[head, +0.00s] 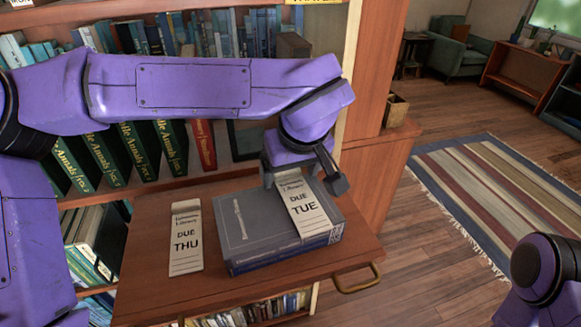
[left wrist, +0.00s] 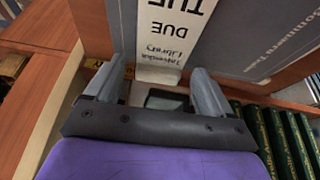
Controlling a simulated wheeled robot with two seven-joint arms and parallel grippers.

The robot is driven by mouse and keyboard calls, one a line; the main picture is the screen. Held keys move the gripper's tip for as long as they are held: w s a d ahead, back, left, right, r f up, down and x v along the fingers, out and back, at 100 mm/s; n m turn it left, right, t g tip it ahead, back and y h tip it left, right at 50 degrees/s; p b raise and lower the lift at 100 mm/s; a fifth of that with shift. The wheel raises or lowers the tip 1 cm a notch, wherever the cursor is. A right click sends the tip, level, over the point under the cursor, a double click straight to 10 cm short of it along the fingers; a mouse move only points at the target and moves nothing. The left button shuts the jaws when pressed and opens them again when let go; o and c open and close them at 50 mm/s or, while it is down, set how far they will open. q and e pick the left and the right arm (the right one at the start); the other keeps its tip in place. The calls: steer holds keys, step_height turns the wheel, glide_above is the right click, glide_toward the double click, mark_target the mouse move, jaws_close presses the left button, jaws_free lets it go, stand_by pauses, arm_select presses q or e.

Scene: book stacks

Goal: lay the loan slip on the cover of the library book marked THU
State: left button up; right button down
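A grey-blue book (head: 250,222) lies flat on a wooden pull-out board. A white slip reading DUE TUE (head: 305,212) lies slanted on the right part of its cover. A second white slip, reading DUE THU (head: 186,240), lies on the board left of the book. My left gripper (head: 300,182) is over the book's far edge, its fingers apart at either side of the TUE slip's far end. The left wrist view shows that slip (left wrist: 165,35) between the open fingers (left wrist: 158,72), with the book (left wrist: 245,35) beneath. My right gripper is out of frame.
The wooden board (head: 150,270) has a brass handle (head: 358,278) at its front right. A bookcase with rows of books (head: 145,145) stands behind. Open floor and a striped rug (head: 500,195) lie to the right.

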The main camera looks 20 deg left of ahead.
mark_target(300, 200)
arm_select(q)
steer(key=shift+w, duration=0.1)
steer(key=v, duration=1.2)
steer(key=shift+r, duration=0.15)
